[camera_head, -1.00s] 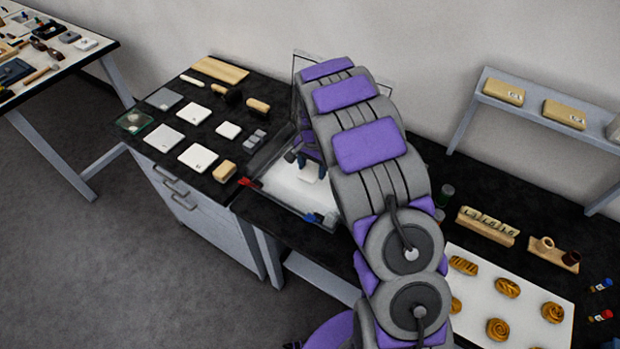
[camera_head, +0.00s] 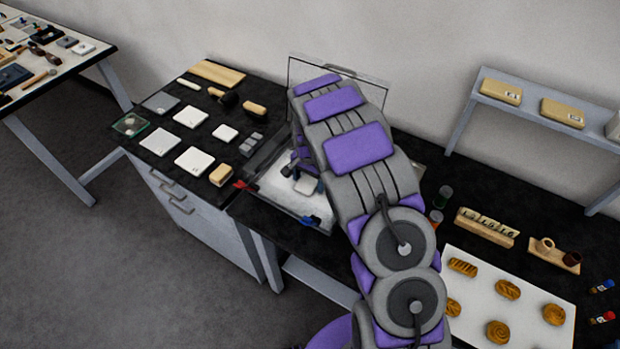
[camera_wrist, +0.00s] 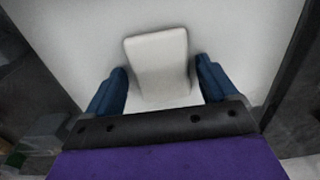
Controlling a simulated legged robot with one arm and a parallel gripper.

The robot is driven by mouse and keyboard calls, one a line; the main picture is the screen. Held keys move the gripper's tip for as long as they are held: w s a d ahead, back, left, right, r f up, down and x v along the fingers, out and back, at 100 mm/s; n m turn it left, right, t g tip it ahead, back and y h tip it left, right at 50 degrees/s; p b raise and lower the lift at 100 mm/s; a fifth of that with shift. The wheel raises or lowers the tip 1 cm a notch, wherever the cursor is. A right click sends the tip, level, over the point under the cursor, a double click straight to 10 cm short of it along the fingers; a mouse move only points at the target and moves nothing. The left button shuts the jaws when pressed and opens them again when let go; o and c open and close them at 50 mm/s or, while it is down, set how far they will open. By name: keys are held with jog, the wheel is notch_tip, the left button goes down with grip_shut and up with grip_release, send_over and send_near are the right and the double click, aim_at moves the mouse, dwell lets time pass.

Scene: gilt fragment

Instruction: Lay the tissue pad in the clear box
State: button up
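The tissue pad (camera_wrist: 158,58) is a small white rounded slab in the wrist view. In the head view the pad (camera_head: 306,186) shows just below my gripper (camera_head: 295,170), over the white floor of the clear box. The clear box (camera_head: 268,200) is a shallow, see-through-walled container, partly hidden behind my arm. I cannot tell whether the pad touches the box floor.
A clear panel (camera_head: 305,70) stands upright behind the box. A red clip (camera_head: 240,184) and a blue clip (camera_head: 312,220) sit at its front edge. White tiles (camera_head: 195,161) and brushes lie to the left. A tray of pastries (camera_head: 525,297) lies to the right.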

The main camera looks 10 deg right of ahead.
aim_at(308, 182)
jog(key=shift+o, duration=0.2)
jog(key=shift+a+r, duration=0.1)
jog(key=shift+a, duration=0.8)
jog(key=r, duration=0.2)
jog(key=d+r+p, duration=0.1)
jog(key=r, duration=0.2)
jog(key=shift+w+d+r, duration=0.1)
jog(key=shift+d+r, duration=0.2)
jog(key=shift+r, duration=0.1)
notch_tip(308, 182, up, 6)
jog(key=a+p, duration=0.1)
jog(key=s+d+r+n, duration=0.1)
jog(key=s+r+n, duration=0.1)
jog(key=s+r, duration=0.65)
jog(key=s+d+r+n, duration=0.15)
jog(key=s+r, duration=0.35)
jog(key=s, duration=0.6)
jog(key=s+a+r+n+g, duration=0.1)
jog(key=s+n, duration=0.4)
jog(key=s, duration=1.8)
jog(key=shift+a+g, duration=0.4)
jog(key=shift+a, duration=0.25)
jog(key=shift+w+r+n, duration=0.1)
jog(key=shift+n, duration=0.15)
jog(key=shift+c, duration=0.4)
